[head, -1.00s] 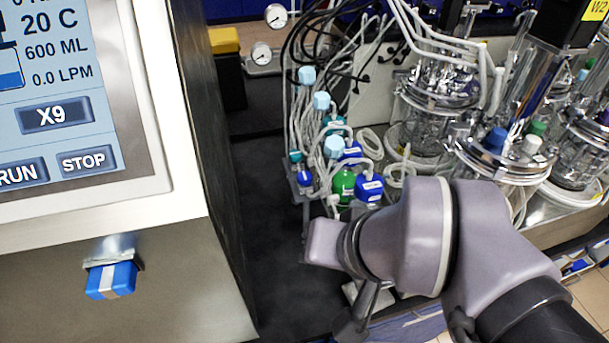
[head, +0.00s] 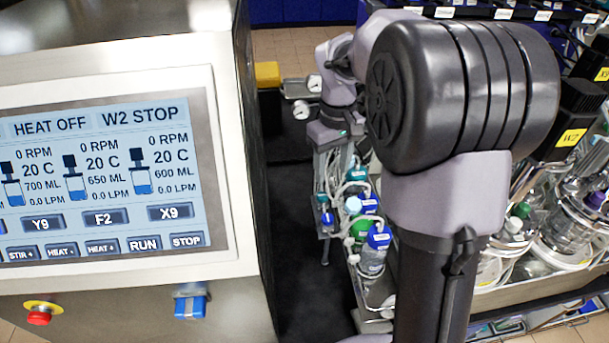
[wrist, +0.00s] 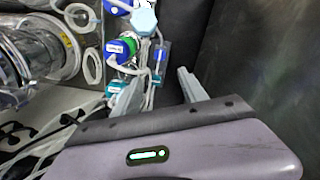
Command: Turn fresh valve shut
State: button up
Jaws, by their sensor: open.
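I cannot tell for sure which part is the fresh valve. A pale blue hexagonal knob (wrist: 144,18) shows at the top of the wrist view, and a pale blue knob (head: 353,205) shows among the tubes in the head view. My gripper (wrist: 158,82) is open in the wrist view, its two grey fingers apart and nothing clearly held. Tubes and a blue-capped green bottle (wrist: 125,48) lie near the left finger. In the head view, my arm hides much of the tubing rack, and the fingertips are hard to make out.
The control console (head: 130,270) stands at left, with a blue part (head: 190,307) and a red button (head: 39,318) on its front. Blue-capped bottles (head: 378,245) stand right of the dark bench strip (head: 300,270). Glass vessels (head: 575,225) and tubes crowd the right.

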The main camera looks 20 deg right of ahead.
aim_at(328, 217)
notch_tip(328, 217, down, 17)
jog(key=b, duration=0.4)
jog(key=shift+s, duration=0.1)
jog(key=shift+c, duration=0.4)
grip_shut()
